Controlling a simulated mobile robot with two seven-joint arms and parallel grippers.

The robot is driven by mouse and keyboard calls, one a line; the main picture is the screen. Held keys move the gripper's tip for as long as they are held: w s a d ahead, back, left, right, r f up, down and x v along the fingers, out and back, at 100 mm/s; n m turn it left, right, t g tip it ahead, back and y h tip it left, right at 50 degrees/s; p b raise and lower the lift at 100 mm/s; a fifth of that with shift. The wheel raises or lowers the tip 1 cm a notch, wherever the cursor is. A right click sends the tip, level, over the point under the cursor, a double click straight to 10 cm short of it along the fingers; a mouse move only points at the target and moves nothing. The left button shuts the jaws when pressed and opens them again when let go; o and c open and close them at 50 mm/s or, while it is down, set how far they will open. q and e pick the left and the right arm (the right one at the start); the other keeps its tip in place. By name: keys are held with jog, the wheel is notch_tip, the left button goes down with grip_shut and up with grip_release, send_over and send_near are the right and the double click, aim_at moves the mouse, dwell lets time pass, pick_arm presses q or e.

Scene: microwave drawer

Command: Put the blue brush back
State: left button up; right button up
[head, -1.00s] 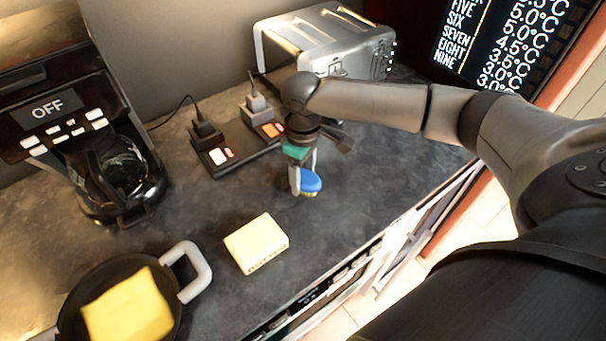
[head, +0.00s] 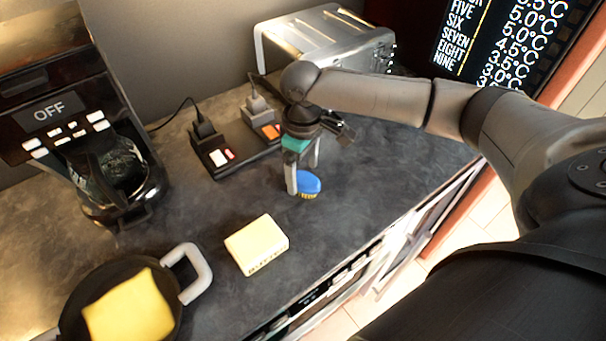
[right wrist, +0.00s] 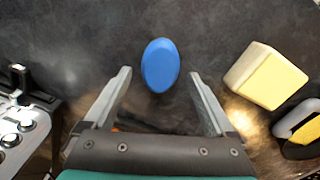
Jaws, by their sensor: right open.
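The blue brush (head: 308,183) lies on the dark countertop, with its blue oval back up and pale bristles showing below. In the right wrist view the brush (right wrist: 160,65) is ahead of the fingertips, centred between their lines. My right gripper (head: 304,180) is open above the counter at the brush, one finger just left of it in the head view. In the right wrist view both fingers of the right gripper (right wrist: 160,72) are spread apart with nothing held. My left gripper is not in view.
A butter block (head: 257,245) and a pan (head: 168,318) with a yellow slab stand to the left front. A power strip (head: 233,150), toaster (head: 325,40) and coffee maker (head: 100,150) stand behind and left. Counter right of the brush is clear.

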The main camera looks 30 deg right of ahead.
aim_at(303, 178)
notch_tip(303, 178, up, 10)
jog(key=p, duration=0.1)
dwell(0.6)
